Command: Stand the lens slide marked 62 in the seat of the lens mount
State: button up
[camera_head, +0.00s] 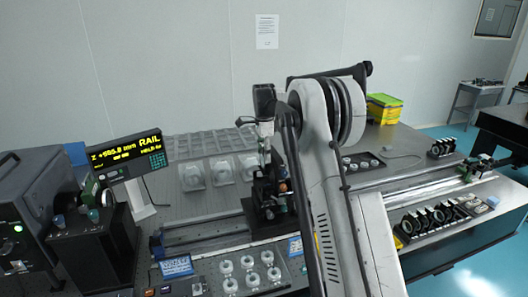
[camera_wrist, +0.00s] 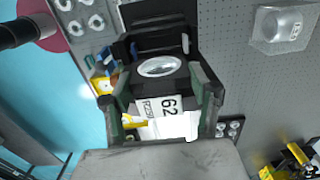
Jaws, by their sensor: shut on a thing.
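The lens slide marked 62 (camera_wrist: 158,106) is a dark block with a white label and a round clear lens. In the wrist view it sits between the two fingers of my gripper (camera_wrist: 160,92), which is shut on it. The black lens mount (camera_wrist: 152,17) shows just beyond the slide. In the head view the dark mount (camera_head: 268,205) stands upright on the rail, with my gripper (camera_head: 264,150) at its top. The slide cannot be made out there. The seat is mostly hidden, and I cannot tell whether the slide touches it.
A rack of several dark slides (camera_head: 432,222) stands at the right. White round parts (camera_head: 250,270) lie in front of the rail. A display reading RAIL (camera_head: 128,153) and dark instruments stand at the left. A yellow-green box (camera_head: 384,108) is at the back.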

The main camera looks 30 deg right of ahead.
aim_at(264, 168)
jog(key=shift+f+b, duration=1.85)
jog(key=shift+f, duration=1.35)
jog(key=shift+f, duration=0.2)
jog(key=o, duration=1.4)
jog(key=shift+r+p, duration=1.75)
jog(key=shift+r, duration=3.25)
jog(key=shift+a, duration=0.1)
